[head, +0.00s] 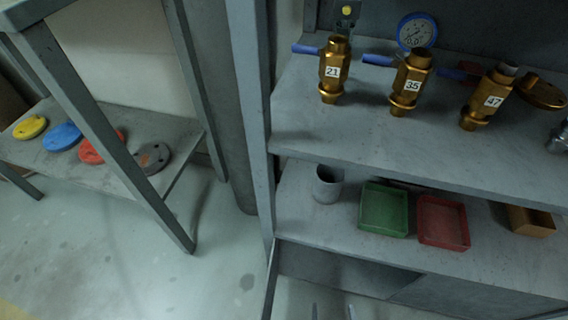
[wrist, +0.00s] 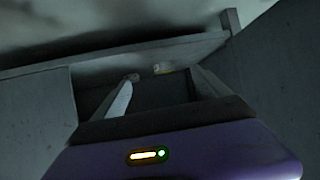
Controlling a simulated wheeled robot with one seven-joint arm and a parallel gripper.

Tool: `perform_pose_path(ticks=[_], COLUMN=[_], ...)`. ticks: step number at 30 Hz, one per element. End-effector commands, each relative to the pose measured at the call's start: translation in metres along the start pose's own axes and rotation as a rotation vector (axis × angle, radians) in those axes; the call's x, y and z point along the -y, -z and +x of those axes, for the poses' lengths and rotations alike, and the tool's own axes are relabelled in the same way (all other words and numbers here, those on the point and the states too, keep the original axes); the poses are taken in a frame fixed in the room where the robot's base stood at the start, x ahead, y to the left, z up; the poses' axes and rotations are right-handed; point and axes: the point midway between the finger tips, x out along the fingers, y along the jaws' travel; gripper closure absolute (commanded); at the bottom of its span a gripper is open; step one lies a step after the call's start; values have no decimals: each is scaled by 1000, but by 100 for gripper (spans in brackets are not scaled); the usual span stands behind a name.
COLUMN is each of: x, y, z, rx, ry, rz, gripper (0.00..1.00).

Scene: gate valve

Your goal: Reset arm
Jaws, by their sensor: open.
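My gripper (head: 333,313) shows only as two fingertips at the bottom edge of the head view, below the front of the shelf unit. The fingertips stand apart with nothing between them. In the wrist view my gripper (wrist: 163,92) shows two fingers spread apart, with a dark gap between them. It is clear of the valves. Three brass valves with blue handles stand on the upper shelf: valve 21 (head: 332,72), valve 35 (head: 409,86) and valve 47 (head: 488,101).
A blue-rimmed gauge (head: 417,32) is behind the valves. The lower shelf holds a grey cup (head: 327,186), a green tray (head: 384,208) and a red tray (head: 443,222). A left bench (head: 100,167) holds several coloured discs. A shelf post (head: 257,130) stands left of the valves.

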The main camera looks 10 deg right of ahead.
Motion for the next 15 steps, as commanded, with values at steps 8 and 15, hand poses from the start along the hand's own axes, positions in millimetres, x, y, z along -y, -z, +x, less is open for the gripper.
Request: perform_pose_path(ticks=[8,15], x=[-7,-17], y=[32,71], z=[6,-8], rx=[-47,-106], ry=[-8,-22], rz=[47,78], gripper=[14,14])
